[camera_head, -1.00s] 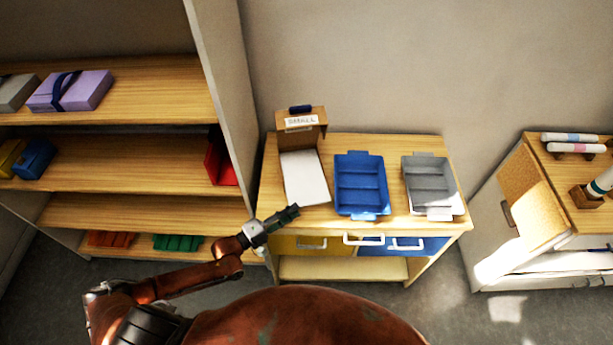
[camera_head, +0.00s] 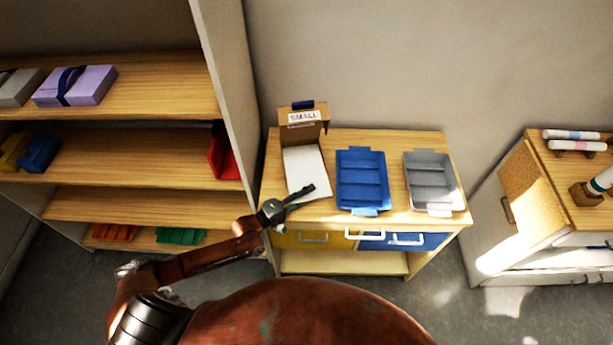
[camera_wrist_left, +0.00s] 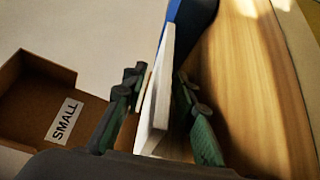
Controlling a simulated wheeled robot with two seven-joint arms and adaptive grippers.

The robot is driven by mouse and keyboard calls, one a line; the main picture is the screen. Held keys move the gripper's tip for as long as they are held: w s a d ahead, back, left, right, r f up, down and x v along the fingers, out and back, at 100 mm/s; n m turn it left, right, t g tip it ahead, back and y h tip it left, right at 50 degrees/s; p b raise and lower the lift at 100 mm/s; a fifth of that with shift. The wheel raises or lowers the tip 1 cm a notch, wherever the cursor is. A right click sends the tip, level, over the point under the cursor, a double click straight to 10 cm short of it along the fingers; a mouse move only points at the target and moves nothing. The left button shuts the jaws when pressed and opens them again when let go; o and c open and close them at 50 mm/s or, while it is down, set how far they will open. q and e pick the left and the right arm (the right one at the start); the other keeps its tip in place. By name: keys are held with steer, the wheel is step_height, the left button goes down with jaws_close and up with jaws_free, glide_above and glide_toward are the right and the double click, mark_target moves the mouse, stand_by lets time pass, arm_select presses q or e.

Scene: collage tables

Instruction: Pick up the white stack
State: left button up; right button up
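My left gripper (camera_head: 303,193) is over the stack's front edge. In the left wrist view, the white stack (camera_wrist_left: 155,100) stands edge-on between the two green-padded fingers of the left gripper (camera_wrist_left: 157,100). The fingers are apart, with gaps seen beside the stack; firm contact is not visible. The gripper hides part of the stack's front. The box label also shows in the left wrist view (camera_wrist_left: 63,121). My right gripper is not in view.
A blue tray (camera_head: 361,205) stands just right of the stack, and a grey tray (camera_head: 433,198) further right. A tall shelf unit (camera_head: 226,75) borders the table on the left. Drawers with white handles (camera_head: 365,236) are below the tabletop.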

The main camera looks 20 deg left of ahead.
arm_select(q)
jaws_close()
steer(key=shift+r, duration=0.15)
stand_by(0.4)
